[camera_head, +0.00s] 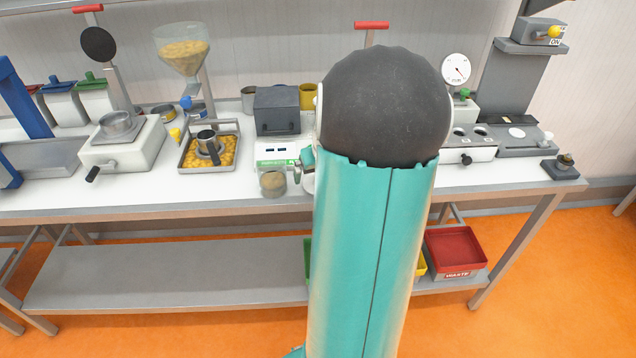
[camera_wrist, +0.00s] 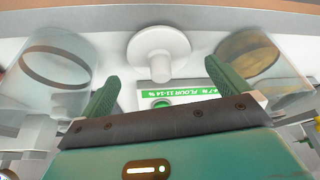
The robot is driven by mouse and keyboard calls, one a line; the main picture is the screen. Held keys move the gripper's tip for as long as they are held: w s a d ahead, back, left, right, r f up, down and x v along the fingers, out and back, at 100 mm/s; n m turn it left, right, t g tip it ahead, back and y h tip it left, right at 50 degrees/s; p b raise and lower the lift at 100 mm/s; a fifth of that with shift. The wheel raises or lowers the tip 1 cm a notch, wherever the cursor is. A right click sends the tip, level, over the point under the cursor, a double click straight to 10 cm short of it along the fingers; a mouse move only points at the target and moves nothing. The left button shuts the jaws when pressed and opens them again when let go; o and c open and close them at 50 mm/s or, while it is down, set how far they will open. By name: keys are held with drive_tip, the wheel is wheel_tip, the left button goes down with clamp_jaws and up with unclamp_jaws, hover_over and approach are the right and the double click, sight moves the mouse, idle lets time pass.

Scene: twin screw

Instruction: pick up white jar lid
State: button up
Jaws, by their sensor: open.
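The white jar lid (camera_wrist: 150,45), a round disc with a smaller round knob, shows in the wrist view at the top middle. My gripper (camera_wrist: 161,72) is open, with one green finger on each side of the picture's middle. The knob lies between the fingertips in the picture, and the disc lies beyond them. I see no finger touching it, and the gap in depth is hard to judge. In the head view my arm hides most of my gripper and the spot where the lid lies; only a sliver of white shows beside the arm.
A clear jar with a dark band (camera_wrist: 60,75) stands left of the lid in the wrist view. A jar with tan contents (camera_wrist: 262,65) stands to the right; a jar (camera_head: 272,183) shows near the bench's front edge. A device labelled FLOUR (camera_wrist: 185,94) lies close by.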

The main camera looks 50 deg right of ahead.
drive_tip(key=x, duration=0.2)
drive_tip(key=shift+w+d+f, duration=0.1)
drive_tip(key=shift+w+f, duration=0.05)
drive_tip(key=shift+f, duration=0.15)
drive_tip(key=c, duration=1)
drive_tip(key=shift+r, duration=0.15)
